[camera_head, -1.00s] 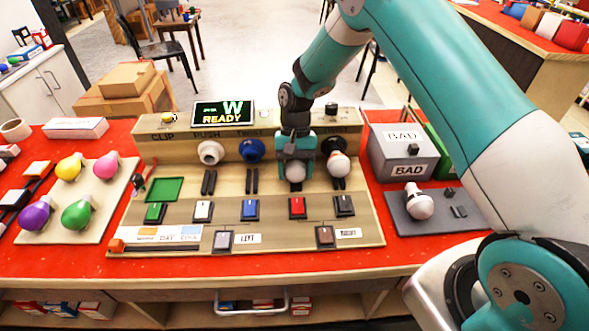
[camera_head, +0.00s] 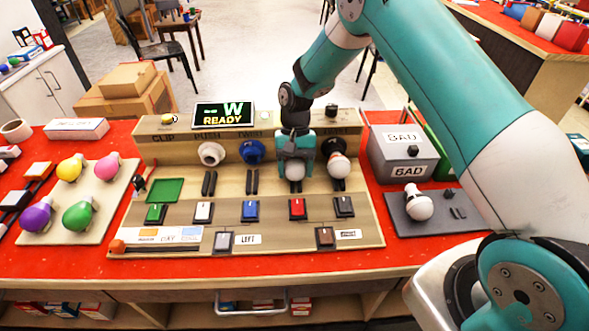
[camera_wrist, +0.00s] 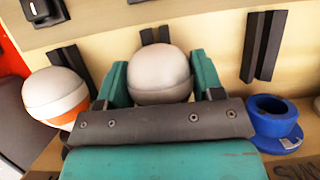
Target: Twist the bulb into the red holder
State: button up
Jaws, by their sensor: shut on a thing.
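A white bulb (camera_wrist: 160,75) is between the two teal fingers of my gripper (camera_wrist: 160,84) in the wrist view. In the head view my gripper (camera_head: 295,165) is at the board's back panel, shut on this bulb (camera_head: 296,172), whose round end points toward the front. The bulb is in line with the red switch (camera_head: 297,208). The red holder itself is hidden behind my gripper, so I cannot tell how far the bulb sits in it.
A blue holder (camera_head: 251,151) and a white holder (camera_head: 211,153) are to the left. Another bulb (camera_head: 338,166) with an orange band sits close on the right. A bulb (camera_head: 419,206) lies by the grey BAD box (camera_head: 404,152). Colored bulbs (camera_head: 77,216) rest on a left tray.

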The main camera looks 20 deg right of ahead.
jog(key=shift+d+y, duration=0.1)
jog(key=shift+y, duration=0.2)
jog(key=shift+t+y, duration=0.3)
jog(key=shift+y, duration=0.3)
jog(key=shift+n+t+y, duration=0.3)
jog(key=shift+n+y, duration=0.1)
jog(key=shift+y, duration=0.5)
jog(key=o, duration=0.5)
jog(key=shift+y, duration=0.3)
jog(key=shift+c, duration=0.2)
jog(key=o, duration=0.5)
jog(key=shift+o, duration=0.2)
